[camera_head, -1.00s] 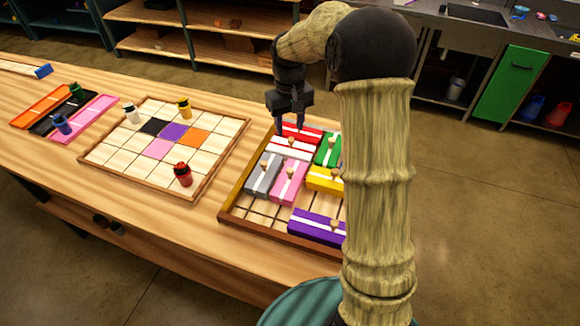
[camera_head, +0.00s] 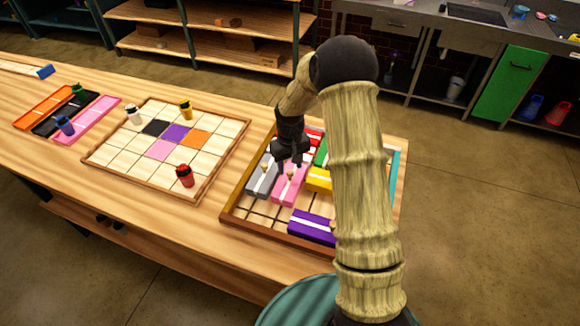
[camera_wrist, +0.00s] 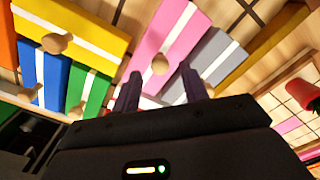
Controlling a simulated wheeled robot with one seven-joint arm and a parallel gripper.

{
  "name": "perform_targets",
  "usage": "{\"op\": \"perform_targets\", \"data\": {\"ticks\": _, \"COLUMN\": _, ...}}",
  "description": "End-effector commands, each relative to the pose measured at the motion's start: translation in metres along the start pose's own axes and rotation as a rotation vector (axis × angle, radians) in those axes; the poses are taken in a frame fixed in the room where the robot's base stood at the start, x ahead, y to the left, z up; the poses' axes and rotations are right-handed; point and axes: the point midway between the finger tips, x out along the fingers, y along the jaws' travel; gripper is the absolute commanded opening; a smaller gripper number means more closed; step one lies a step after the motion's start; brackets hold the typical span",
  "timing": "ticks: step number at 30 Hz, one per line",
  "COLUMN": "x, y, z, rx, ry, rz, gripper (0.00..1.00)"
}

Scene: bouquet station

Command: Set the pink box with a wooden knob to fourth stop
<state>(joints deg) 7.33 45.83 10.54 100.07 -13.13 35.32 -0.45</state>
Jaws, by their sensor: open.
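The pink box (camera_head: 289,187) with a white stripe and a wooden knob lies in the wooden grid tray (camera_head: 243,221). The grey box (camera_head: 263,180) is close on its left and the yellow box (camera_head: 319,180) on its right. In the wrist view, the pink box (camera_wrist: 168,25) is at the top middle, and its knob (camera_wrist: 160,64) shows just beyond my fingers. My gripper (camera_head: 288,168) is over the far end of the pink box; in the wrist view my gripper (camera_wrist: 160,82) is open, its fingers on either side below the knob, with nothing held. Stop marks cannot be made out.
A purple box (camera_head: 312,226) lies near the tray's front; bare grid lies left of it. Red and green (camera_head: 321,153) boxes are behind. A blue box (camera_wrist: 42,72) shows in the wrist view. A checkered board (camera_head: 120,160) with small figures stands left.

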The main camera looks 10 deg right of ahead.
Motion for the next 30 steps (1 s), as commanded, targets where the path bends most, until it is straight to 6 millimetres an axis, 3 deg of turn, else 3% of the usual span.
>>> {"op": "perform_targets", "data": {"ticks": 6, "x": 0.021, "y": 0.000, "z": 0.000, "rx": 0.000, "ry": -0.001, "rz": 0.001, "gripper": 0.44}}
{"op": "perform_targets", "data": {"ticks": 14, "x": 0.023, "y": 0.000, "z": -0.001, "rx": 0.000, "ry": 0.001, "rz": 0.001, "gripper": 0.44}}
{"op": "perform_targets", "data": {"ticks": 16, "x": 0.023, "y": 0.000, "z": 0.000, "rx": 0.000, "ry": 0.001, "rz": 0.001, "gripper": 0.36}}
{"op": "perform_targets", "data": {"ticks": 21, "x": 0.023, "y": 0.000, "z": 0.000, "rx": 0.000, "ry": 0.001, "rz": 0.001, "gripper": 0.03}}
{"op": "perform_targets", "data": {"ticks": 30, "x": 0.024, "y": -0.008, "z": 0.003, "rx": -0.002, "ry": 0.000, "rz": 0.000, "gripper": 0.00}}
